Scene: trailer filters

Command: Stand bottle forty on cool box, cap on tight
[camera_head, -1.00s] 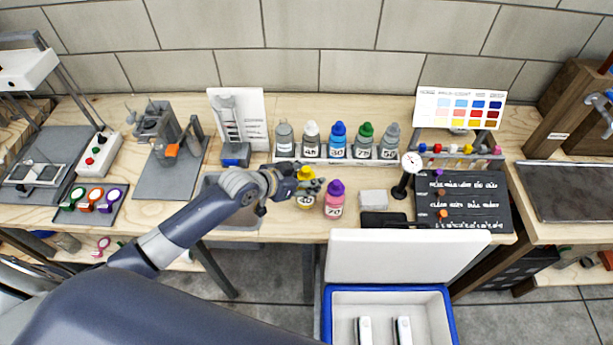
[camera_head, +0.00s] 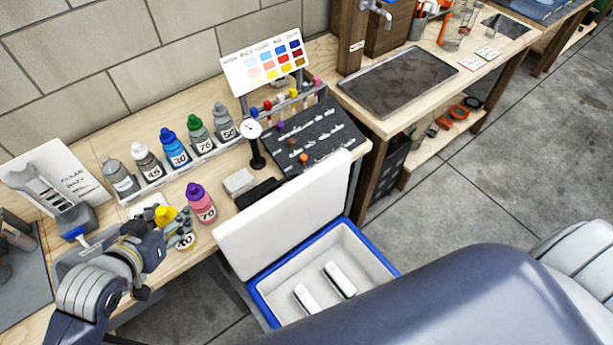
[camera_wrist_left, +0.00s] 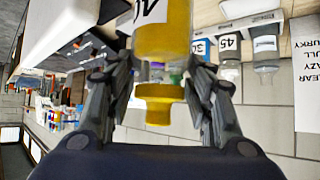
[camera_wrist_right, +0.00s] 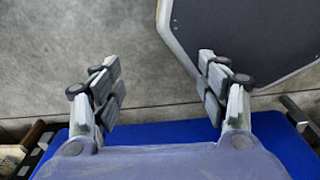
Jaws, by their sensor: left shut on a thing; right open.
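Bottle forty is yellow with a yellow cap (camera_head: 166,215) and a white label reading 40 (camera_head: 185,241). It stands upright near the bench's front edge; whether its base touches the bench is hidden. My left gripper (camera_head: 176,233) is shut on it from the left. In the left wrist view the bottle (camera_wrist_left: 163,35) sits between the fingers, upside down in the picture, with its cap (camera_wrist_left: 158,102) on; tightness cannot be told. The cool box (camera_head: 262,299) is blue, on the floor, its white lid (camera_head: 285,218) raised against the bench. My right gripper (camera_wrist_right: 162,95) is open and empty.
Several bottles stand in a rack (camera_head: 165,178) behind. A dial gauge (camera_head: 253,140) and black board (camera_head: 318,137) are farther right. Two white packs (camera_head: 338,280) lie inside the cool box.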

